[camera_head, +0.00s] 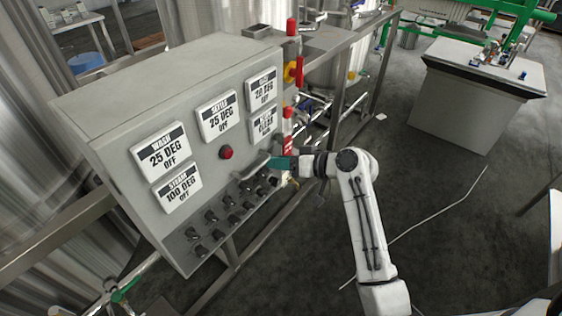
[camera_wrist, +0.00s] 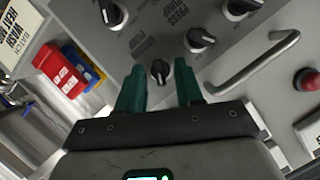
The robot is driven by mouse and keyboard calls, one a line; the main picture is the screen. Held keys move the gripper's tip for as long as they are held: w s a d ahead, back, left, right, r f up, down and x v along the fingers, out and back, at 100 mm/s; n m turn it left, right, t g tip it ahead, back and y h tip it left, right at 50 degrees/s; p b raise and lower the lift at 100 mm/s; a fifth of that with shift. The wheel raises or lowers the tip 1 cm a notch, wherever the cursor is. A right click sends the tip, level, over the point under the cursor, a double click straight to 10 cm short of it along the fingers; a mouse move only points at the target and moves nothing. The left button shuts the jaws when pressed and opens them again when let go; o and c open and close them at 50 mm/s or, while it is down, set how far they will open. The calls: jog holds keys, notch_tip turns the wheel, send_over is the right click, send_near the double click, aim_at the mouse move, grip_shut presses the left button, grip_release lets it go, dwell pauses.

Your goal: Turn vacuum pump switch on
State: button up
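The grey control panel (camera_head: 110,125) carries rows of black rotary switches (camera_head: 212,215) low on its face. My gripper (camera_head: 282,163) is at the panel's right edge in the head view, beside the switches. In the wrist view my gripper (camera_wrist: 160,90) has its two teal fingers apart with nothing clamped. One black switch (camera_wrist: 160,72) with a pale pointer shows between the fingertips. I cannot tell whether the fingers touch it. Its label is partly readable, and I cannot confirm that it is the vacuum pump switch. Another switch (camera_wrist: 199,39) is close by on the right.
A metal handle (camera_wrist: 252,65) and a red button (camera_wrist: 306,79) are on the panel right of my gripper in the wrist view. Red and yellow boxes (camera_wrist: 62,72) are at the left. Open floor (camera_head: 440,210) lies right of my arm.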

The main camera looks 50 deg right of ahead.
jog(key=b+v, duration=0.1)
jog(key=v, duration=0.9)
jog(key=shift+s+r+b, duration=0.2)
jog(key=shift+s+b, duration=0.1)
jog(key=shift+s, duration=0.05)
jog(key=shift+d, duration=0.1)
jog(key=s+a+f+n+g, duration=0.1)
jog(key=s+a+f+g, duration=0.25)
jog(key=a+f, duration=0.3)
jog(key=s+a+f+n+g, duration=0.1)
jog(key=s+a+f+g, duration=0.1)
jog(key=a+f+g, duration=0.35)
jog(key=s+a+f+n+g+h, duration=0.1)
jog(key=s+a+f+g+h, duration=0.2)
jog(key=s+a+f, duration=0.3)
jog(key=s, duration=0.5)
jog(key=shift+g+h, duration=0.3)
jog(key=shift+g, duration=0.1)
jog(key=shift+s+d, duration=0.1)
jog(key=shift+d, duration=0.1)
